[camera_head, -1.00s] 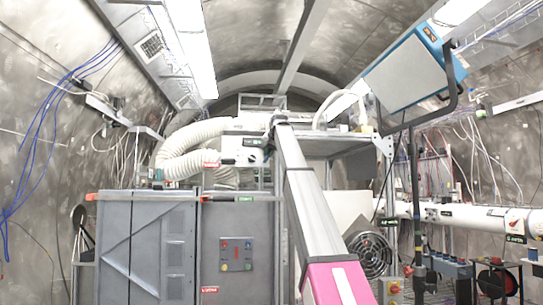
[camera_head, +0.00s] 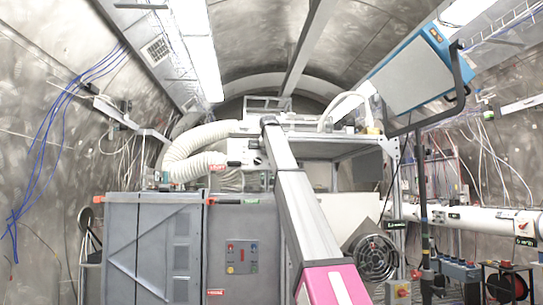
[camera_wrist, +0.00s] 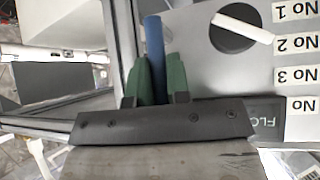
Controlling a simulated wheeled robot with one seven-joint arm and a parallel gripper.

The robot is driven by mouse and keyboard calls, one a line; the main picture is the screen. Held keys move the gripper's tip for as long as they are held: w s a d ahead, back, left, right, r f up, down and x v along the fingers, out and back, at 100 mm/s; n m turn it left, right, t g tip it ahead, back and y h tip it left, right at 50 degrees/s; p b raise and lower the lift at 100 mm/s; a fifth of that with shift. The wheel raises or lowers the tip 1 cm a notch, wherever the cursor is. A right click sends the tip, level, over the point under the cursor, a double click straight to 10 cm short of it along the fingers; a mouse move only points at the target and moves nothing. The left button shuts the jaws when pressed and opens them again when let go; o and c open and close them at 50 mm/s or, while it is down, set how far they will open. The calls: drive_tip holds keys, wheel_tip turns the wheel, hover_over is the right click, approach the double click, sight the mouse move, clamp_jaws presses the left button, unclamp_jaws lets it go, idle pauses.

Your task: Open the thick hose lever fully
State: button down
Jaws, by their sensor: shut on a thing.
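In the wrist view, my gripper (camera_wrist: 159,80) has its green fingers closed around a long blue handle (camera_wrist: 154,45), which sticks out past the fingertips beside a grey panel. I take this handle to be the lever, but its pivot is out of sight. In the head view, the thick white ribbed hose (camera_head: 192,155) curves to a pale box with a dark knob (camera_head: 257,161) on its face. My arm reaches up to that box's right side. My gripper's fingers cannot be made out in the head view.
Grey cabinets (camera_head: 155,250) stand below the hose. A blue-framed lamp (camera_head: 415,78) hangs at the upper right.

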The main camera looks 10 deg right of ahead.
drive_tip(key=c, duration=1.1)
unclamp_jaws()
drive_tip(key=v, duration=1)
drive_tip(key=shift+s+r, duration=0.2)
drive_tip(key=shift+s, duration=0.1)
drive_tip(key=shift+a, duration=0.1)
